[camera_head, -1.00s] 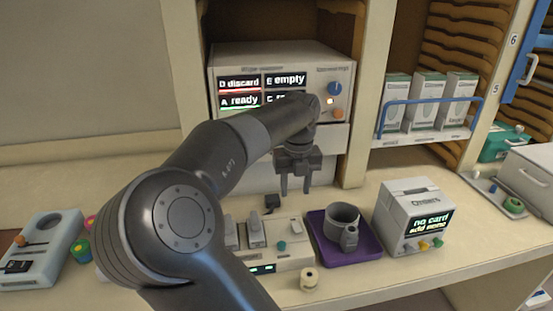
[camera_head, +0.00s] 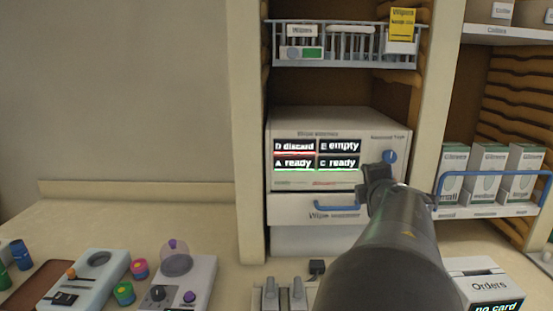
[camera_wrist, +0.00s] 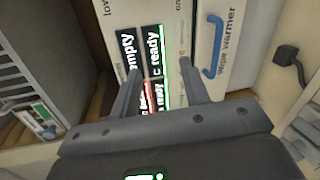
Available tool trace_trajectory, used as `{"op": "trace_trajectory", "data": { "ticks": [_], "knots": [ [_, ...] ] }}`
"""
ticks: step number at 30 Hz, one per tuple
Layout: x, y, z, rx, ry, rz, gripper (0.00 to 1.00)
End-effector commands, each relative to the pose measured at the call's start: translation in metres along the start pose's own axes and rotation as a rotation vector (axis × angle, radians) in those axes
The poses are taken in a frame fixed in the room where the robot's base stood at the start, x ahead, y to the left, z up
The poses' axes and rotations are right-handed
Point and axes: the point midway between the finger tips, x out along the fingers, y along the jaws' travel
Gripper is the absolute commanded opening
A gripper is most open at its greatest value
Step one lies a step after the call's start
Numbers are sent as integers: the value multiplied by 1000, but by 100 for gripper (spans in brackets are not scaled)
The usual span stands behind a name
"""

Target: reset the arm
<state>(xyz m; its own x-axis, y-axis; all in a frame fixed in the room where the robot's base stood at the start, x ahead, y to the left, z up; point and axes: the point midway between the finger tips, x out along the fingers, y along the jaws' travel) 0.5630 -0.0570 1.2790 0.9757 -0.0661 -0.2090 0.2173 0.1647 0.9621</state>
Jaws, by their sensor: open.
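My arm reaches forward from the lower right in the head view, toward the white cabinet (camera_head: 290,205) with the lit panels. My gripper (camera_wrist: 159,66) shows in the wrist view with its two fingers apart and nothing between them. Beyond the fingers are the cabinet's panels, reading "empty" and "ready", seen turned sideways. In the head view the wrist end covers part of the cabinet's right side, near the blue knob (camera_head: 390,157); the fingers are hard to make out there. I cannot tell how far the fingertips are from the cabinet front.
A drawer marked "Wipe warmer" has a blue handle (camera_head: 336,206). A wire basket (camera_head: 345,60) hangs above the cabinet. Glove boxes (camera_head: 487,168) stand behind a blue rail at right. An Orders box (camera_head: 484,285) is at lower right. Small devices and coloured pots (camera_head: 124,293) stand at lower left.

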Motion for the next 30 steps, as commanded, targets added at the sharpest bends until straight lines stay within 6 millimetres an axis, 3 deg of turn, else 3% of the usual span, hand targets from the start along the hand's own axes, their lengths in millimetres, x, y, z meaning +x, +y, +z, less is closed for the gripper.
{"op": "trace_trajectory", "data": {
  "ticks": [5, 9, 14, 18, 22, 30],
  "knots": [
    [-9, -46, 35, 355, -149, -57, 42],
    [-17, -101, 53, 630, -271, -156, 42],
    [-33, -171, 52, 919, -409, -313, 42],
    [-59, -216, 33, 1126, -521, -452, 42],
    [-95, -227, 7, 1275, -589, -545, 42],
    [-179, -207, -47, 1477, -603, -669, 42]
  ]
}}
